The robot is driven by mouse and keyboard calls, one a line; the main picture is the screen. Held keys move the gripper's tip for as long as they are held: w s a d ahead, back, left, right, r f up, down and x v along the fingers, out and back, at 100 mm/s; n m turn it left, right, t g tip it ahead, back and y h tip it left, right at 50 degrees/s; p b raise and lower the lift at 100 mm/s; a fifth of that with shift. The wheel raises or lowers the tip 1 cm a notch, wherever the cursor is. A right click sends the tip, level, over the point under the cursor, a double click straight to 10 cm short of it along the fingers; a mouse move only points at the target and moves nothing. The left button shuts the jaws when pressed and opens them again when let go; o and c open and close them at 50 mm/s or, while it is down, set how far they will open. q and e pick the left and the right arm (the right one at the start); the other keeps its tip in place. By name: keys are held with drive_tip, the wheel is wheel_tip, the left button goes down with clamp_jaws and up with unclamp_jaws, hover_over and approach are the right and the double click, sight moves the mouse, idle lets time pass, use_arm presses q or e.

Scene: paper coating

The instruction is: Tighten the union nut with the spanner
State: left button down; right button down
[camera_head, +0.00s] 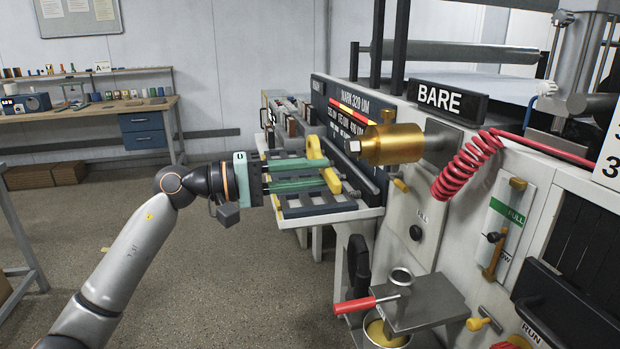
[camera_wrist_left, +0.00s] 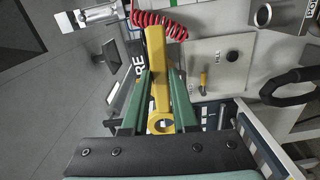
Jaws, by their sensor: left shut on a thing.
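My left gripper (camera_head: 325,170) has long green fingers and is shut on the yellow spanner (camera_head: 316,150). In the left wrist view the spanner (camera_wrist_left: 158,70) lies between the fingers, with a ring-shaped end close to the palm and its shaft pointing away. A large brass cylinder (camera_head: 392,145) with a pale block at its left end sticks out of the machine, right of the spanner and apart from it. A small brass fitting (camera_head: 400,185) sits below it. I cannot tell for certain which part is the union nut. My right gripper is not in view.
A slotted rack (camera_head: 320,211) on a white shelf lies under the gripper. A red coiled hose (camera_head: 467,165) hangs right of the brass cylinder. A red-handled tool (camera_head: 355,305) and a metal block (camera_head: 425,303) stand lower down. The floor to the left is open.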

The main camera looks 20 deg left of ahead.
use_arm(q)
drive_tip(key=shift+x, duration=2.5)
drive_tip(key=shift+w+d, duration=0.1)
drive_tip(key=shift+w+d+b, duration=0.3)
drive_tip(key=shift+d+b, duration=0.1)
drive_tip(key=shift+d, duration=0.05)
drive_tip(key=shift+x, duration=0.8)
